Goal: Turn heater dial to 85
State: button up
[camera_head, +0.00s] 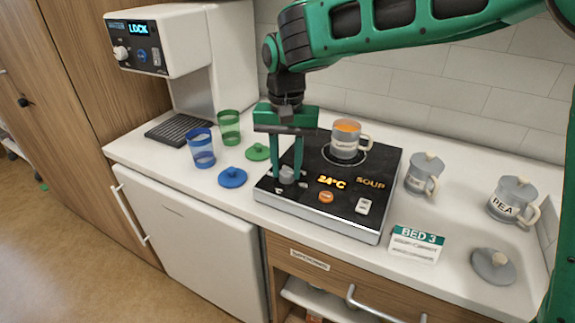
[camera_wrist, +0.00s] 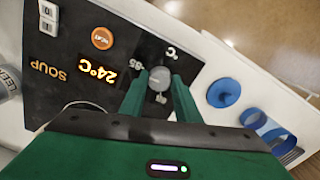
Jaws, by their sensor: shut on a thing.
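The black heater (camera_head: 328,205) stands on the white counter, its display reading 24°C and SOUP. Its grey dial (camera_head: 287,174) is at the front left of the heater top; it also shows in the wrist view (camera_wrist: 160,78), with markings around it, one seeming to read 85. My gripper (camera_head: 288,178) points down from above, and its two green fingers are shut on the dial, one on each side. In the wrist view my gripper (camera_wrist: 160,85) has its fingertips against the dial. The pointer's exact setting is too small to tell.
A mug of orange soup (camera_head: 345,138) stands on the heater's plate. An orange button (camera_head: 326,197) and a white switch (camera_head: 363,206) are near the dial. Blue (camera_head: 201,148) and green (camera_head: 229,128) cups stand left.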

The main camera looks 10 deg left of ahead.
aim_at(287, 171)
jog(key=shift+w+d+r+m, duration=0.15)
jog(key=shift+w+m, duration=0.25)
jog(key=shift+m, duration=0.2)
jog(key=o, duration=1)
jog(key=shift+o, duration=0.2)
jog(key=shift+s, duration=0.15)
notch_tip(287, 171, up, 11)
jog(key=shift+f, duration=0.2)
